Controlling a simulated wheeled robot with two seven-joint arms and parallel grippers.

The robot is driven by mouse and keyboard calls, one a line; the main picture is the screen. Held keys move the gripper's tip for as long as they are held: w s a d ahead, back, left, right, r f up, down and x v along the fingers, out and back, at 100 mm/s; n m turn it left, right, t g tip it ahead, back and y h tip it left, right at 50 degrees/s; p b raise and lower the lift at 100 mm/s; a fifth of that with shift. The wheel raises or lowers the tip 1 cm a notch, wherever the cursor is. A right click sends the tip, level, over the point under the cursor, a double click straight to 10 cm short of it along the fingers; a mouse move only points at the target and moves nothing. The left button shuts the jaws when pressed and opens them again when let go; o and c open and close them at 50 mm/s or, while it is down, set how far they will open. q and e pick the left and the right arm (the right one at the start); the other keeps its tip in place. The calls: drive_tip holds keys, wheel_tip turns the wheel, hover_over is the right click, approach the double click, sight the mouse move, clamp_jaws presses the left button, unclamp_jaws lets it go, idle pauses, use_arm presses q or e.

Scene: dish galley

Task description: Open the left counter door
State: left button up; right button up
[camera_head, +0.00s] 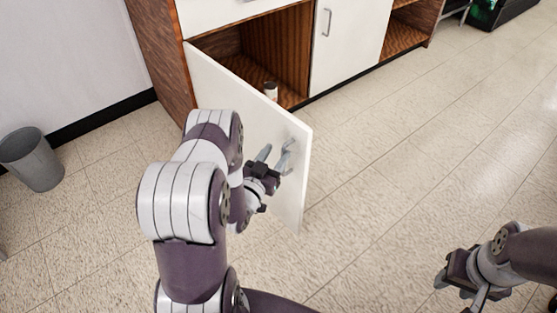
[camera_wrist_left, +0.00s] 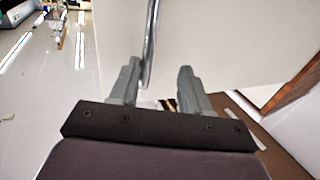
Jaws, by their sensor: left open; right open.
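The left counter door (camera_head: 240,110) is a white panel that stands swung well out from the wooden counter, with the compartment behind it exposed. My left gripper (camera_head: 275,156) is open at the door's outer face, close to its free edge. The door's metal handle (camera_head: 288,150) is right by the fingers. In the left wrist view the handle (camera_wrist_left: 150,45) rises beside the left finger of the gripper (camera_wrist_left: 158,85), and the white door (camera_wrist_left: 220,40) fills the background. I cannot tell whether finger and handle touch. My right gripper (camera_head: 460,278) is open and empty over the floor at the lower right.
A small can (camera_head: 270,91) stands inside the open compartment. A closed white door (camera_head: 345,45) with a handle is to its right. A grey bin (camera_head: 32,160) stands by the wall at the left. The tiled floor (camera_head: 400,160) to the right is clear.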

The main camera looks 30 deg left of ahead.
use_arm(q)
drive_tip(key=shift+a+f, duration=0.1)
drive_tip(key=shift+d+f, duration=0.15)
drive_tip(key=shift+d, duration=0.05)
idle(0.5)
drive_tip(key=shift+s, duration=0.15)
drive_tip(key=s+p, duration=0.2)
drive_tip(key=s, duration=1)
drive_tip(key=shift+s, duration=0.25)
drive_tip(key=shift+a, duration=0.1)
